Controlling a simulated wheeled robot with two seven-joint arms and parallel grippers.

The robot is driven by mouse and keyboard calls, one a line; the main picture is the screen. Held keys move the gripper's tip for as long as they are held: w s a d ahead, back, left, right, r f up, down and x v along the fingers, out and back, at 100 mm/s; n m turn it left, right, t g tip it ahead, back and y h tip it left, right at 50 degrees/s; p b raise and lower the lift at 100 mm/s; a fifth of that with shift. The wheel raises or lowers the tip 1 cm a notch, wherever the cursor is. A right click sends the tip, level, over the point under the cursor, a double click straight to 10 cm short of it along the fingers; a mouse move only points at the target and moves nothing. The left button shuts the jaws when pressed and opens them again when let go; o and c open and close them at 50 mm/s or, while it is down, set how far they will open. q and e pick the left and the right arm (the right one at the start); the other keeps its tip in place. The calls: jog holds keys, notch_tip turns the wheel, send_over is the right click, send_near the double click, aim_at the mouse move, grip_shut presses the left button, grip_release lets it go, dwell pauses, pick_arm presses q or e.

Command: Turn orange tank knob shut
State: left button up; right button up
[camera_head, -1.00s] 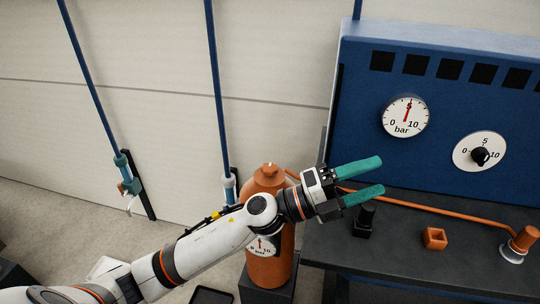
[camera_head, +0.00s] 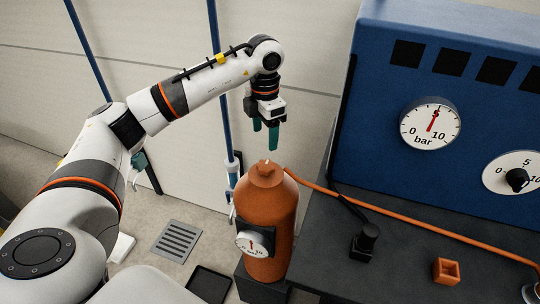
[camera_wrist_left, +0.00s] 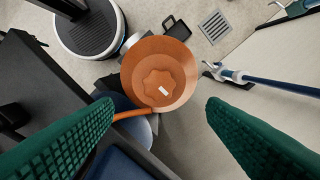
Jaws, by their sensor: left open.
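The orange tank (camera_head: 268,215) stands upright on a dark block left of the bench, with a round gauge (camera_head: 252,243) on its front. Its orange knob (camera_head: 266,171) is on top, with a small white mark. The left wrist view shows the lobed knob (camera_wrist_left: 160,88) from above, roughly centred sideways between the fingers. My left gripper (camera_head: 265,138) points down above the knob, open and empty, with its green fingertips apart from it. My right gripper is in neither view.
An orange hose (camera_head: 400,225) runs from the tank across the dark bench (camera_head: 345,270).

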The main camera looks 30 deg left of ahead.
aim_at(266, 164)
pick_arm(q)
notch_tip(266, 164, down, 9)
jog(key=shift+f+p, duration=0.2)
jog(key=shift+p, duration=0.7)
jog(key=shift+f, duration=0.5)
